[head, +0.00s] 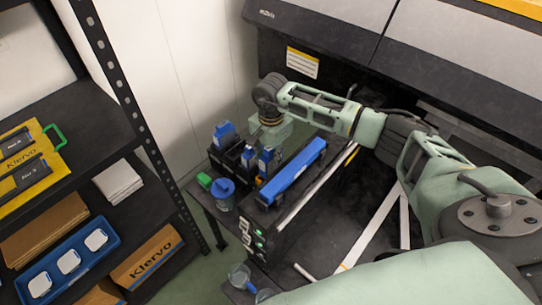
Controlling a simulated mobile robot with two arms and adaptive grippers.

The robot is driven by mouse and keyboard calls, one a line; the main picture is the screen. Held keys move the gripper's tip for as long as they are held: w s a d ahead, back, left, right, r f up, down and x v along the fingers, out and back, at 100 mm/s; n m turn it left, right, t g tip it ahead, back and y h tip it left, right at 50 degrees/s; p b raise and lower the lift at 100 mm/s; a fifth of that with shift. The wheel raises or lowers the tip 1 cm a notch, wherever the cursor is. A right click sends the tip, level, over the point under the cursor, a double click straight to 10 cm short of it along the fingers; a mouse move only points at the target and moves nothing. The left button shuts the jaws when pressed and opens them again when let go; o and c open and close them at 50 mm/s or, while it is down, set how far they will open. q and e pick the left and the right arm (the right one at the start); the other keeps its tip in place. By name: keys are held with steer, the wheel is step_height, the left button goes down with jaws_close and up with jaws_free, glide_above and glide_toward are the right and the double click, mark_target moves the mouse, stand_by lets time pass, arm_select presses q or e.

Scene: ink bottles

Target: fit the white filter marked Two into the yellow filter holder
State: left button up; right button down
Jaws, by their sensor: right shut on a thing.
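My right gripper (264,145) reaches in from the right and points down over a black rack with blue parts beside the machine. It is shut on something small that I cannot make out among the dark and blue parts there. Three white square pieces (69,262) lie in a row in a blue tray (66,285) on the lower shelf at left; no mark on them is readable. Yellow flat pieces (53,159) with black bars and a green handle lie on the upper shelf; I cannot tell whether one is the filter holder. My left gripper is out of view.
A long blue bar (291,172) lies on the dark machine part right of the rack. A blue-capped jar (222,194) and a green piece (205,181) stand left of it. The black shelf post (112,75) rises at left. Clear cups (239,275) stand low at centre.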

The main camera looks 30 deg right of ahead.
steer(key=shift+f+b, duration=0.2)
steer(key=shift+b, duration=0.2)
steer(key=shift+f, duration=0.15)
stand_by(0.5)
steer(key=shift+f+b, duration=1.45)
steer(key=shift+b, duration=0.2)
steer(key=shift+f, duration=0.1)
steer(key=shift+f+b, duration=0.5)
steer(key=shift+b, duration=0.15)
steer(key=c, duration=1.4)
jaws_free()
